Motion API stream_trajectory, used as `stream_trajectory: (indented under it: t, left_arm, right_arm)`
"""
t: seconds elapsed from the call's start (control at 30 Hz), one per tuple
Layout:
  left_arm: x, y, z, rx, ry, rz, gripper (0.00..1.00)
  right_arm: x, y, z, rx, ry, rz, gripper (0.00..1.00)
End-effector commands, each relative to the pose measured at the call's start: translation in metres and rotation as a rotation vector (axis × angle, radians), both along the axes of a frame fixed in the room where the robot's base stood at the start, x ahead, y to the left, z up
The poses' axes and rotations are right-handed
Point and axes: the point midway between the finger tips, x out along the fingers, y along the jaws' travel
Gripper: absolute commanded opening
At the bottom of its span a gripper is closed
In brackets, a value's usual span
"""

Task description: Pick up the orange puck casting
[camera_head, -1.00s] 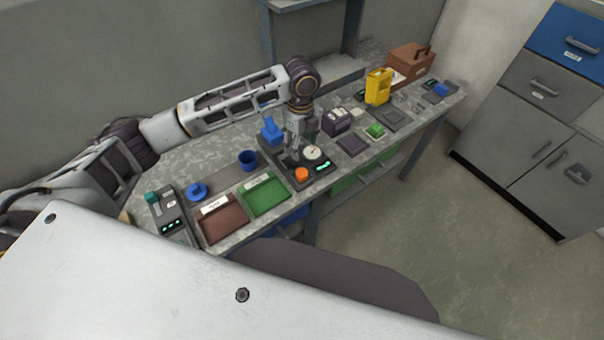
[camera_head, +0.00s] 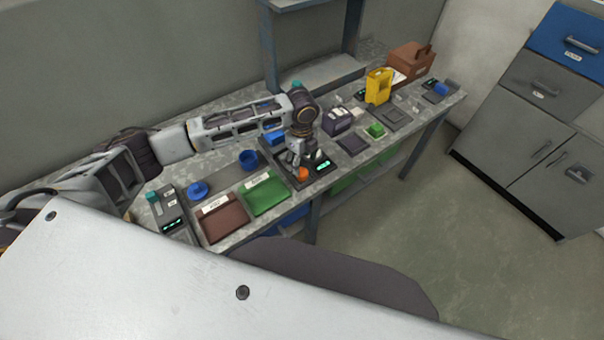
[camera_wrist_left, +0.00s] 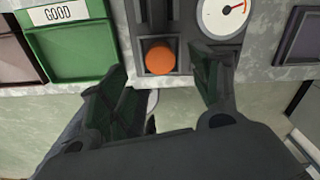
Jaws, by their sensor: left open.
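The orange puck casting (camera_head: 302,174) sits at the front edge of a dark fixture (camera_head: 325,178) on the bench. In the left wrist view the orange puck (camera_wrist_left: 159,60) lies in a square recess of the dark fixture, between the fingers in the picture but beyond their tips. My left gripper (camera_head: 297,160) is just above and behind the puck in the head view. In the left wrist view its fingers (camera_wrist_left: 165,75) are spread wide with nothing between them. My right gripper is in neither view.
A green tray (camera_head: 285,195) labelled GOOD and a brown tray (camera_head: 240,223) lie left of the fixture. A dial gauge (camera_wrist_left: 222,14) stands right of the puck. Open floor lies in front of the bench.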

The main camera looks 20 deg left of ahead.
Motion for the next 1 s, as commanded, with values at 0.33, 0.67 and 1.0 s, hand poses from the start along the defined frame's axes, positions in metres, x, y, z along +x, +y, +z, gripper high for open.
stream_trajectory:
  t: [0.33, 0.67, 1.0]
  left_arm:
    - [0.0, 0.0, -0.005, 0.0, -0.001, 0.0, 0.63]
    - [-0.001, -0.001, -0.018, 0.002, 0.001, 0.0, 0.63]
    - [-0.002, -0.002, -0.053, 0.001, 0.0, 0.0, 0.63]
  right_arm:
    - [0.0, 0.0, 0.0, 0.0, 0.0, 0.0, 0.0]
    - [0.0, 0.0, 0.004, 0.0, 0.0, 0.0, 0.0]
    - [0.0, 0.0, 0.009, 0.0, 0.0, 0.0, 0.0]
